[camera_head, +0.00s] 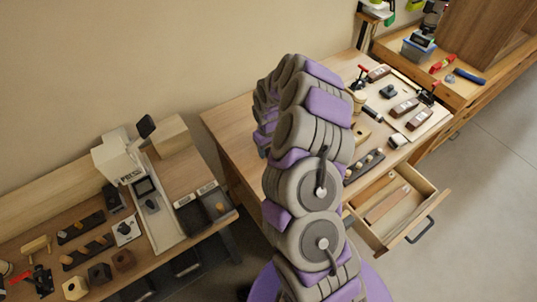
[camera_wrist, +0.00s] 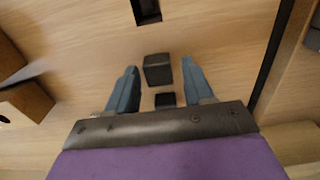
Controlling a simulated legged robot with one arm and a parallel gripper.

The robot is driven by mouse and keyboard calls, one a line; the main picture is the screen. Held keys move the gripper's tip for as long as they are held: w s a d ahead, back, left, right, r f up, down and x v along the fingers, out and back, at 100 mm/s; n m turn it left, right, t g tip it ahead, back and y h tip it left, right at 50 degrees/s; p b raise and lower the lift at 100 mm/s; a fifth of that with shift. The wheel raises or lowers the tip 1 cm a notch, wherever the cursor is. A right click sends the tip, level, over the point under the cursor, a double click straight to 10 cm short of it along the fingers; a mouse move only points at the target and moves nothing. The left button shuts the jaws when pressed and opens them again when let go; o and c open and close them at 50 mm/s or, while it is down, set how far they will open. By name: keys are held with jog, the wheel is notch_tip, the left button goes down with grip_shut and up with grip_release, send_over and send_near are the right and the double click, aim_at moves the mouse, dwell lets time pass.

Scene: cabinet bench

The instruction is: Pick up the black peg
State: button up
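A black block (camera_wrist: 158,69), which looks like the black peg, stands on a light wooden surface (camera_wrist: 85,45) in the wrist view. My gripper (camera_wrist: 160,66) is open, with one blue-grey finger to the left of the block and one to the right. Gaps show on both sides, so the fingers do not appear to touch it. A smaller dark square (camera_wrist: 165,99) shows just below the block, nearer my palm; I cannot tell whether it is a part, a hole or another piece. In the head view my arm hides the gripper, and I cannot make out the peg there.
A dark slot (camera_wrist: 147,10) lies beyond the block. A wooden block (camera_wrist: 26,100) is at left, and a dark edge (camera_wrist: 273,55) runs along the right. In the head view, an open drawer (camera_head: 424,193) juts from the bench, and a press (camera_head: 122,165) stands on the left bench.

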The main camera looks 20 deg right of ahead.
aim_at(269, 150)
jog(key=shift+a, duration=0.1)
jog(key=shift+c, duration=1.4)
jog(key=shift+d, duration=0.3)
grip_shut()
jog(key=shift+r, duration=0.1)
